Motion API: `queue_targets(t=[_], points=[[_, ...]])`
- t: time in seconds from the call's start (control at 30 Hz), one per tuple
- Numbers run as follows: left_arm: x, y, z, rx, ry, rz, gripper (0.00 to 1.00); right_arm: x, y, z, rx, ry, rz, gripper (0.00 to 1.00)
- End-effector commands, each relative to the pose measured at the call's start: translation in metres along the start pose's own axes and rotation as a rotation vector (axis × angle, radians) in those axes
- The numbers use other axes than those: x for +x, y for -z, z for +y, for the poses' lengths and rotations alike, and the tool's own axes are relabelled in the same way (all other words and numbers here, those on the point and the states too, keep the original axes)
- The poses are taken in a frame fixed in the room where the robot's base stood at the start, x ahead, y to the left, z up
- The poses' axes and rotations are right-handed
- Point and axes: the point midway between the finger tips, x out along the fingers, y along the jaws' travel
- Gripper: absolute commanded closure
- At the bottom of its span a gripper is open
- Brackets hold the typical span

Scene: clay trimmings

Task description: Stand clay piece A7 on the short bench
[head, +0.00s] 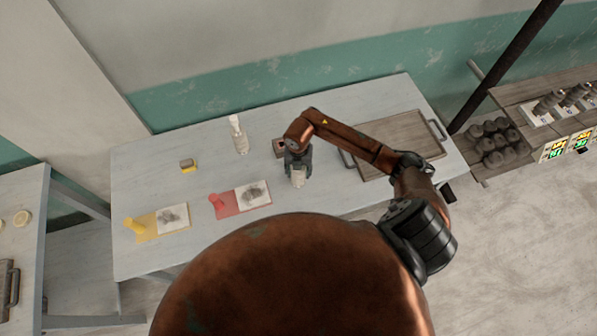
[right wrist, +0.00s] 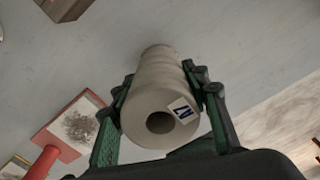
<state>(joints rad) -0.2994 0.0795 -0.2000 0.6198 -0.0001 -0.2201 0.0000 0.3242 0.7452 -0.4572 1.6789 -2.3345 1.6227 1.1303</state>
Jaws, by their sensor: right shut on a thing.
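My right gripper (head: 298,167) is shut on a pale grey, ridged clay cylinder (head: 298,180) above the front part of the long grey table (head: 330,115). In the right wrist view the clay cylinder (right wrist: 158,85) lies between the green-edged fingers of the gripper (right wrist: 158,78). My left gripper is not in view.
A wooden tray (head: 405,150) lies right of the gripper, a small brown box (head: 279,147) left of it. Shelving (head: 525,100) with dark pieces is at right.

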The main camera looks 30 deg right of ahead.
Motion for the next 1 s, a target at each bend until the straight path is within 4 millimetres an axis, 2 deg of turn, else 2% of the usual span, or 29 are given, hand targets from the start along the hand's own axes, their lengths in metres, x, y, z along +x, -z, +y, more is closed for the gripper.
queue_targets(t=[0.2,0.23,0.47,0.77,0.87,1.0], points=[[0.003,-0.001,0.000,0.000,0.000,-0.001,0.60,0.003,-0.001,0.000,0.000,-0.001,-0.001,1.00],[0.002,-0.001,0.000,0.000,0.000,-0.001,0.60,0.003,0.000,0.000,0.000,0.001,0.000,0.56],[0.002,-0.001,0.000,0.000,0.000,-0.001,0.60,0.002,0.000,0.000,0.000,0.001,0.000,0.40],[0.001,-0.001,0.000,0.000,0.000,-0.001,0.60,0.001,0.000,0.000,0.000,0.000,0.000,0.40],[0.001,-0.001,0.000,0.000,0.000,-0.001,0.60,-0.006,-0.001,0.000,0.000,-0.001,-0.003,0.40],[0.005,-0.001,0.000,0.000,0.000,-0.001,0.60,-0.028,-0.002,0.000,-0.002,-0.001,-0.005,0.40]])
